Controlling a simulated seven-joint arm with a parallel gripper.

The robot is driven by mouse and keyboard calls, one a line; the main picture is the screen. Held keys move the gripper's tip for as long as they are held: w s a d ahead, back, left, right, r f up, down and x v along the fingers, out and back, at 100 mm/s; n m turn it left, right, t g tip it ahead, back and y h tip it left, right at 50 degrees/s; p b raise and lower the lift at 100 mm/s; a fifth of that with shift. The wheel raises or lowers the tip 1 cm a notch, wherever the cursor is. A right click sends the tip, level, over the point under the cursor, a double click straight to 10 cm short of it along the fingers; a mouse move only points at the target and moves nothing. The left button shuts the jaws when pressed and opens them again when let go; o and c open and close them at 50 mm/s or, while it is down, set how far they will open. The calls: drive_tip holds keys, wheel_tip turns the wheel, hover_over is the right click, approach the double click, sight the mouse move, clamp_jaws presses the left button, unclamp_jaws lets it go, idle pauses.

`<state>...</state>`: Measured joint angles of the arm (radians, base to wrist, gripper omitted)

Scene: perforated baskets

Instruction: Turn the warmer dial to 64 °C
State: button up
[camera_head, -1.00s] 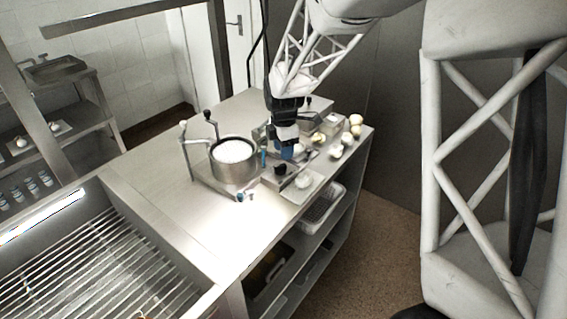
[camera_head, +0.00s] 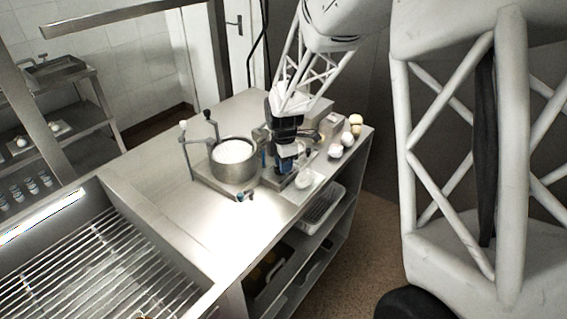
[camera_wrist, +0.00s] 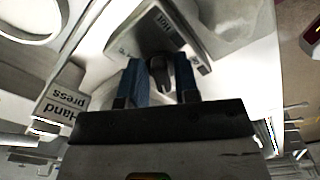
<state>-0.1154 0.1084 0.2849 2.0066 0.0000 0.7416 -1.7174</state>
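The warmer is a small metal box (camera_wrist: 190,38) with printed labels on its face, seen at the top of the wrist view. Its black dial (camera_wrist: 160,72) shows between my blue fingers. My gripper (camera_wrist: 161,84) is open, one finger on each side of the dial, with what looks like a narrow gap on each side. In the head view my gripper (camera_head: 283,168) is down at the warmer (camera_head: 299,181) and hides the dial. The dial's setting and the temperature marks are too small to read.
A pot of white contents (camera_head: 233,170) on a stand with crank handles is left of my gripper. A sign reading "Hand press" (camera_wrist: 62,98) is at left in the wrist view. A white plate (camera_head: 305,188) and several pale round items (camera_head: 347,140) are on the right. The counter's front left (camera_head: 190,225) is clear.

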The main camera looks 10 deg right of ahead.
clamp_jaws()
drive_tip(key=shift+m, duration=0.4)
drive_tip(key=m, duration=0.5)
drive_tip(key=shift+s, duration=0.35)
drive_tip(key=m, duration=0.5)
drive_tip(key=shift+s+a+m, duration=0.1)
drive_tip(key=shift+s+m, duration=0.1)
drive_tip(key=shift+m, duration=0.1)
drive_tip(key=m, duration=0.6)
drive_tip(key=shift+s+a, duration=0.15)
drive_tip(key=shift+a, duration=0.15)
drive_tip(key=m, duration=0.6)
drive_tip(key=shift+a+m, duration=0.3)
